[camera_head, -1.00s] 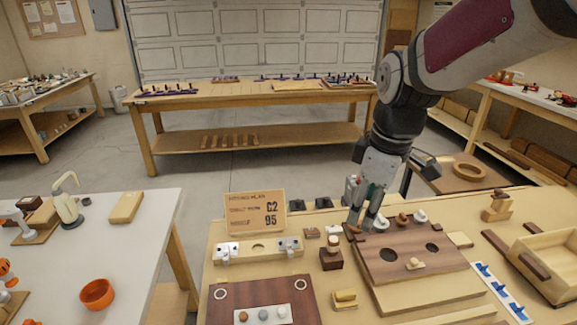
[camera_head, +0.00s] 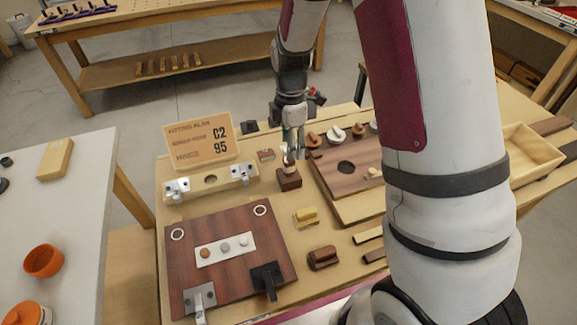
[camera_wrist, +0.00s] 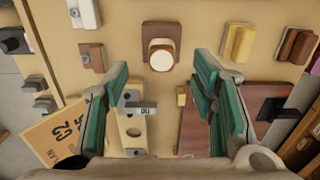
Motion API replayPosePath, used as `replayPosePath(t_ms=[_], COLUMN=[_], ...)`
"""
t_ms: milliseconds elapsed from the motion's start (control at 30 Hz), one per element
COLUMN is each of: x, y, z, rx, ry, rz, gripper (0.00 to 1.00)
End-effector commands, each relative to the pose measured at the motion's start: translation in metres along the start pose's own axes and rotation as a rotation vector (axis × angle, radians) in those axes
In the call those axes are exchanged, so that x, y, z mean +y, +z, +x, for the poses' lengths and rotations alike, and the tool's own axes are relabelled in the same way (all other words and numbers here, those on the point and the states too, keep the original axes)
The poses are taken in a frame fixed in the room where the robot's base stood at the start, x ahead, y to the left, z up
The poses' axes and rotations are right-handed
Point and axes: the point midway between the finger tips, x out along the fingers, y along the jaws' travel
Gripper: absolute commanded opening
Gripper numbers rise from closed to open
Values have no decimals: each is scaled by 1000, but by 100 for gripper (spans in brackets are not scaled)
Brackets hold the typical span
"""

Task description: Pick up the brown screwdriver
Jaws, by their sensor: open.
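I cannot make out a brown screwdriver for certain in either view. My gripper (camera_head: 291,148) is open, and its green-padded fingers also show in the wrist view (camera_wrist: 161,72). A small dark brown block (camera_head: 289,181) with a round cream-topped piece (camera_wrist: 161,56) on it stands just below my gripper. In the wrist view this piece lies between and just beyond the fingertips, with nothing gripped. How far above it the fingertips are is hard to tell.
A sign (camera_head: 200,140) and a pale clamp board (camera_head: 211,181) stand to the left. A dark brown board (camera_head: 230,285) lies in front. A holed brown board (camera_head: 335,185) is at right, and a yellow block (camera_head: 306,216) sits nearby. An open wooden box (camera_head: 528,165) stands far right.

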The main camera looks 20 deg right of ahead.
Motion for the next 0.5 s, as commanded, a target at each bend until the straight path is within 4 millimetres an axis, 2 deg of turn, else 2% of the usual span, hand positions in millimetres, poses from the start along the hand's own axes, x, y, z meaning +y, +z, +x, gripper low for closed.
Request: replayPosePath(t_ms=[100, 267, 500], x=[0, -1, -3], y=[0, -1, -5], z=[13, 22, 54], rx=[0, -1, -1], ry=[-1, -1, -3], rz=[0, 0, 1], gripper=[52, 52, 52])
